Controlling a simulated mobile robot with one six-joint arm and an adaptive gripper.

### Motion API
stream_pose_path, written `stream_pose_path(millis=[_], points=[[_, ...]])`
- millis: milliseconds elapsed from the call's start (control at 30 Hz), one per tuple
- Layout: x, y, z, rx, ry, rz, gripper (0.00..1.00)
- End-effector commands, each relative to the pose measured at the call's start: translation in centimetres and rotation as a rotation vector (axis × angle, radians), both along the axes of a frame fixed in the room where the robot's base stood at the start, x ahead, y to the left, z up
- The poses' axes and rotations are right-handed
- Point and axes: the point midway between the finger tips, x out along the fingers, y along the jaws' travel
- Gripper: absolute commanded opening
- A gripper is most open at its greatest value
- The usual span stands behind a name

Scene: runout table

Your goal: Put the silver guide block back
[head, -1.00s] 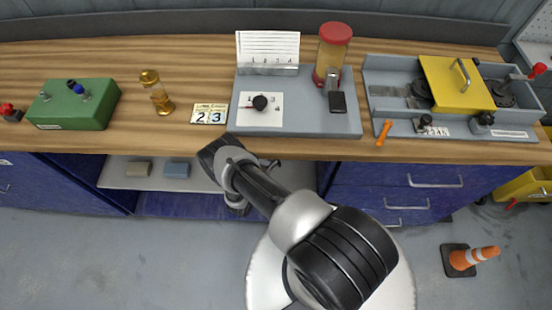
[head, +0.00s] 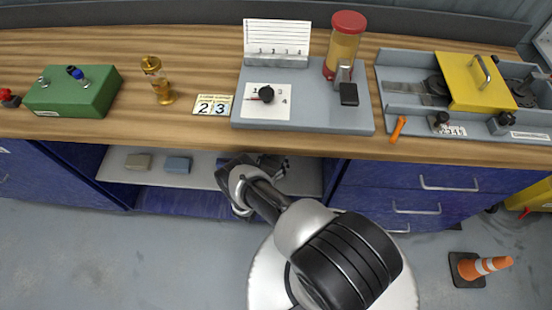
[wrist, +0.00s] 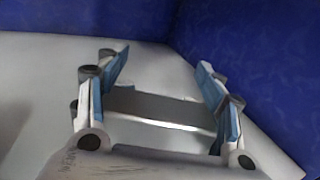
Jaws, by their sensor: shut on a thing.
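My gripper (wrist: 163,62) is shut on the silver guide block (wrist: 155,106), which lies between the two fingers in the wrist view. A pale shelf surface (wrist: 40,75) and blue cabinet walls are around them. In the head view my gripper (head: 252,166) is at the open shelf (head: 305,178) under the table's front edge, right of two blocks. The silver block is hidden there by my arm and the table edge. I cannot tell whether the block touches the shelf.
A tan block (head: 138,161) and a blue-grey block (head: 178,165) lie on the shelf to the left. The wooden table edge (head: 200,143) overhangs it. Blue drawers (head: 430,185) stand to the right. An orange cone (head: 485,266) is on the floor.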

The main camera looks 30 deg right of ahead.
Motion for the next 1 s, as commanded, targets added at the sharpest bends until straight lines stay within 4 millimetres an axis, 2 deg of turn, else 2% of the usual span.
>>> stream_pose_path(millis=[33, 67, 533, 867, 1000], points=[[0.08, 0.02, 0.21, -0.001, -0.003, 0.000, 0.09], [0.01, 0.01, 0.11, 0.000, 0.000, 0.000, 0.63], [0.00, 0.00, 0.10, 0.000, 0.000, 0.000, 0.93], [-0.02, 0.06, 0.09, 0.000, 0.000, 0.000, 0.93], [-0.47, 0.98, 0.07, -0.001, 0.001, 0.004, 0.93]])
